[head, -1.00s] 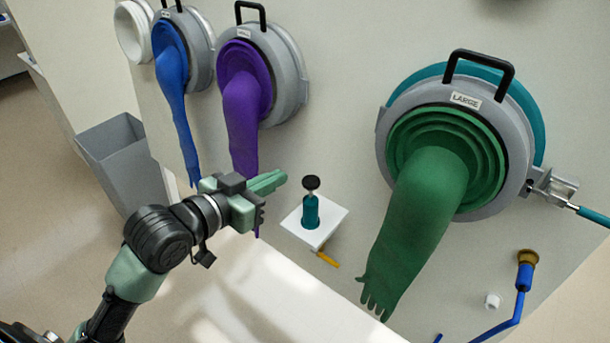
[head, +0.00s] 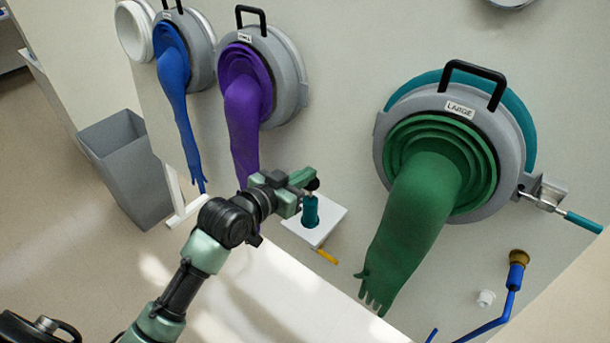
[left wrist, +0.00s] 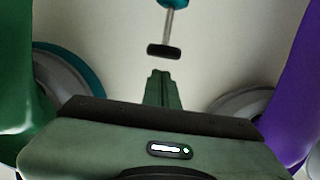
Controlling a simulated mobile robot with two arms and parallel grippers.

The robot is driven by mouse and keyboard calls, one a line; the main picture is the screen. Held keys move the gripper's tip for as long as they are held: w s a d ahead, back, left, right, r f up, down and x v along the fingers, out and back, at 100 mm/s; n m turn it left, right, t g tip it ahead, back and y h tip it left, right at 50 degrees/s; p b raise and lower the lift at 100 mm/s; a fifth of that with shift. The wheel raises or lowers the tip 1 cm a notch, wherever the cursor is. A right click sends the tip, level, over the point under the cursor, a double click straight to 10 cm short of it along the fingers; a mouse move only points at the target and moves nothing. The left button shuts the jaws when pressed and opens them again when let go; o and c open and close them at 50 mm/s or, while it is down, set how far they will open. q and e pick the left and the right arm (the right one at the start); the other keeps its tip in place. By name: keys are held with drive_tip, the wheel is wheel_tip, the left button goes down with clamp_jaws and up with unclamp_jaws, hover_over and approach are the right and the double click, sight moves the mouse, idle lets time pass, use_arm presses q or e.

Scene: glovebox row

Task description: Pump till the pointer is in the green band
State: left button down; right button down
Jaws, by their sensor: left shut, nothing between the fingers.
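The hand pump (head: 311,211) has a teal body and stands upright on a small white shelf (head: 330,228) on the wall. Its black knob (head: 313,185) sits on a thin rod, partly behind my gripper in the head view. In the left wrist view the black knob (left wrist: 164,51) and rod lie just beyond my fingertips, with a small gap. My left gripper (head: 303,178) is shut and empty, close beside the knob. It also shows shut in the left wrist view (left wrist: 161,75). No pointer or green band can be made out. My right gripper is out of view.
A green glove (head: 415,215) hangs from the large port on the right. Purple (head: 243,120) and blue (head: 178,110) gloves hang on the left. A yellow lever (head: 327,256) is under the shelf. A grey round thing (head: 512,3) is cut off at the top edge.

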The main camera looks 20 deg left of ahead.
use_arm(q)
drive_tip(key=shift+f, duration=0.6)
wheel_tip(320, 180, down, 5)
drive_tip(key=shift+s+r+b, duration=0.1)
drive_tip(key=shift+s+b, duration=0.05)
drive_tip(key=shift+b, duration=1.1)
